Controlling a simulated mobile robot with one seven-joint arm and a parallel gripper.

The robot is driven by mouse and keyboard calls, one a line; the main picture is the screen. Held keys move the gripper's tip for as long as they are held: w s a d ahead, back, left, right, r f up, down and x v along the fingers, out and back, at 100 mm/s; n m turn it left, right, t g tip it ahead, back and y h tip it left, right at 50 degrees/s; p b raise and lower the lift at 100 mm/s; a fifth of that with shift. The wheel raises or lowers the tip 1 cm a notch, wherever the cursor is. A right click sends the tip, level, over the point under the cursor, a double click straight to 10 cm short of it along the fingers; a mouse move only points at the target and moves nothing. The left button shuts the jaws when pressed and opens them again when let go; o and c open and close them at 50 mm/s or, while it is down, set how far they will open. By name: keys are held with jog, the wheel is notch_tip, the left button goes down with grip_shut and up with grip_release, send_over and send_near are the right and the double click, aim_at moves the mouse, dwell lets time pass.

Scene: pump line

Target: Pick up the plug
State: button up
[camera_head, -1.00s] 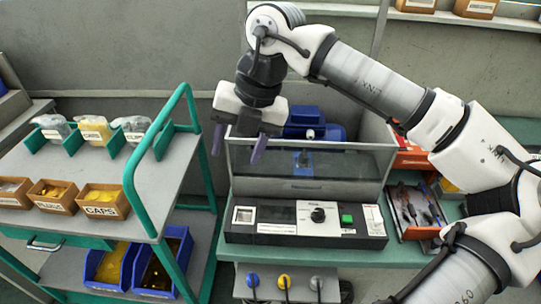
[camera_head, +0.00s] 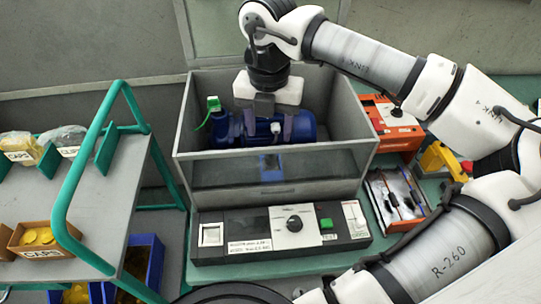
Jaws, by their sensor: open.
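A blue motor-like pump (camera_head: 304,128) lies inside an open-topped grey box with a clear front. A small green piece (camera_head: 213,104) with a bright green strand stands upright at the pump's left end. A small white piece (camera_head: 275,129) shows on the pump's front. I cannot tell whether either of these is the plug. My gripper (camera_head: 268,127) points down into the box over the pump. Whether the fingers touch the pump is unclear.
The box walls (camera_head: 187,117) surround the gripper closely. A control panel (camera_head: 282,232) with a knob and a green button is in front. A tray of tools (camera_head: 395,200) and an orange case (camera_head: 391,127) stand right. A green-railed cart (camera_head: 110,190) with bins stands left.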

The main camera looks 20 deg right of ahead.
notch_tip(320, 180, down, 3)
jog(key=shift+r, duration=0.2)
jog(key=f, duration=0.1)
jog(key=f+p, duration=0.2)
jog(key=f, duration=0.1)
jog(key=shift+s+f, duration=0.1)
jog(key=shift+s, duration=0.15)
jog(key=shift+f, duration=0.55)
jog(key=c, duration=1.1)
